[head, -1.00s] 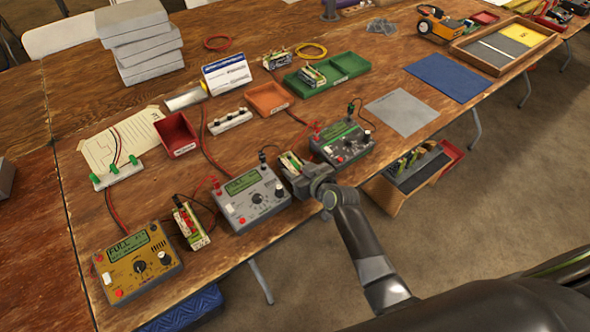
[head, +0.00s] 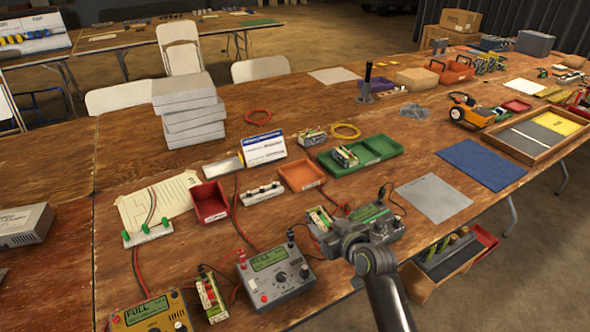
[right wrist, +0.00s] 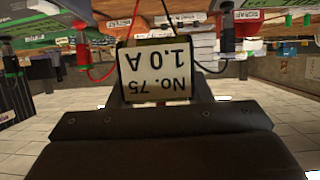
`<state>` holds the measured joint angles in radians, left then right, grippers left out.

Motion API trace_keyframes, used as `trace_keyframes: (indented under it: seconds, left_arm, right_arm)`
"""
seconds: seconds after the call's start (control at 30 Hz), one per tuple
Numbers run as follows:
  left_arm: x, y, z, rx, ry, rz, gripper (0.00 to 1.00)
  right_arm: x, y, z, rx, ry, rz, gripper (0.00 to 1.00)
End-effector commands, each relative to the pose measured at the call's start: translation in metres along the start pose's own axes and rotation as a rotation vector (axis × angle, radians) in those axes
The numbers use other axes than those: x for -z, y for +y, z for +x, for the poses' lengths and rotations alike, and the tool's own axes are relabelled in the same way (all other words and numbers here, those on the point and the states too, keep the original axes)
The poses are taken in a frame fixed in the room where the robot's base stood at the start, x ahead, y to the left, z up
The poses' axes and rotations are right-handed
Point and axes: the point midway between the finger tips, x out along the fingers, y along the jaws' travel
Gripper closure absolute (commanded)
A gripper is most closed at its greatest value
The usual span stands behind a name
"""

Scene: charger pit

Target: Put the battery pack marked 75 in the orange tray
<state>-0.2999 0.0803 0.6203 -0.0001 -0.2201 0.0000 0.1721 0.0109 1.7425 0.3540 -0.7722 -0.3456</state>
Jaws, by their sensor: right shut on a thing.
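The battery pack marked 75 (right wrist: 156,72) fills the middle of the right wrist view, its "No. 75 1.0 A" label upside down. My right gripper (head: 340,232) is shut on this pack, which shows in the head view (head: 319,218) between the grey charger and the green charger. The orange tray (head: 318,183) lies behind the chargers and looks empty. My left gripper is not in view.
The grey charger (head: 275,272) and green charger (head: 385,232) flank the pack. A yellow charger (head: 150,315) and another pack (head: 211,298) are at left. A red tray (head: 209,203), a white terminal strip (head: 262,194) and a green tray (head: 372,150) stand around the orange tray.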

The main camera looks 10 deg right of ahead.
Motion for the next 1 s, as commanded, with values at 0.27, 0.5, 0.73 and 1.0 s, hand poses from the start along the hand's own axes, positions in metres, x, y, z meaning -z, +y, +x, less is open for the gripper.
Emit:
trace_keyframes:
  seconds: [0.27, 0.5, 0.73, 1.0]
  left_arm:
    - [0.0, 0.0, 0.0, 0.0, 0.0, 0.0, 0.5]
    - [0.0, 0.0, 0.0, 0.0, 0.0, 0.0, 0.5]
    - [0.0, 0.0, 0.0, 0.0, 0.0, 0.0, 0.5]
    - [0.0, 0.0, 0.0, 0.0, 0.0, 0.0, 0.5]
  right_arm:
    - [0.047, -0.005, -0.016, 0.002, 0.015, -0.006, 1.0]
    - [0.122, -0.007, -0.066, -0.054, 0.019, 0.017, 1.0]
    - [0.167, -0.004, -0.124, -0.161, 0.018, 0.066, 1.0]
    - [0.184, -0.001, -0.169, -0.257, 0.01, 0.107, 1.0]
